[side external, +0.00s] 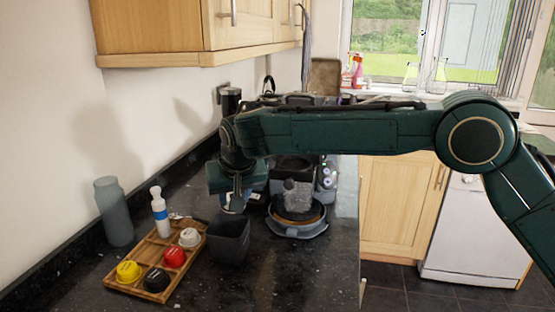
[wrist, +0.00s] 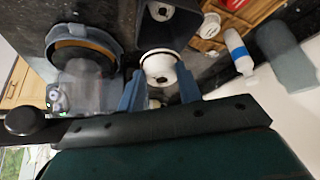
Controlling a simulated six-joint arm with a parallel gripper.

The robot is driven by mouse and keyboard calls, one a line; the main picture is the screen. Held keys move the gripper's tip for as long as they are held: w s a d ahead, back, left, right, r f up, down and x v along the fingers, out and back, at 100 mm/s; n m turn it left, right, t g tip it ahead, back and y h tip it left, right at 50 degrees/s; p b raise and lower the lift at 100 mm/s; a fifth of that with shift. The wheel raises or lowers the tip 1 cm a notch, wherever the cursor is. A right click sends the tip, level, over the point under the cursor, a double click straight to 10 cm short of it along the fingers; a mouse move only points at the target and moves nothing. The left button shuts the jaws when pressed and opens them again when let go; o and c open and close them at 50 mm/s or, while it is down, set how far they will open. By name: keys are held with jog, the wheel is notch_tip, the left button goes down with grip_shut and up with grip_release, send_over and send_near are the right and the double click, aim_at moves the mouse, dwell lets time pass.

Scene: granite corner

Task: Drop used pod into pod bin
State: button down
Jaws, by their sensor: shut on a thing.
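My gripper (wrist: 160,88) is shut on a white pod (wrist: 160,68), which shows between its two blue fingers in the wrist view. The dark grey, open-topped pod bin (side external: 229,243) stands on the black counter, right of the wooden tray. In the side view my gripper (side external: 235,205) is above the back of the bin, and the held pod is mostly hidden there. In the wrist view the bin (wrist: 190,22) lies just beyond the pod. A small pale round thing shows inside the bin; I cannot tell what it is.
A grey bottle (side external: 114,212) stands left, near the wall. A coffee machine with a round base (side external: 297,228) stands right of the bin. Bare counter lies in front.

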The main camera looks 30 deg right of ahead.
jog(key=c, duration=0.9)
grip_release()
jog(key=shift+r, duration=0.1)
jog(key=v, duration=1.3)
jog(key=shift+s+r, duration=0.2)
jog(key=shift+r, duration=0.05)
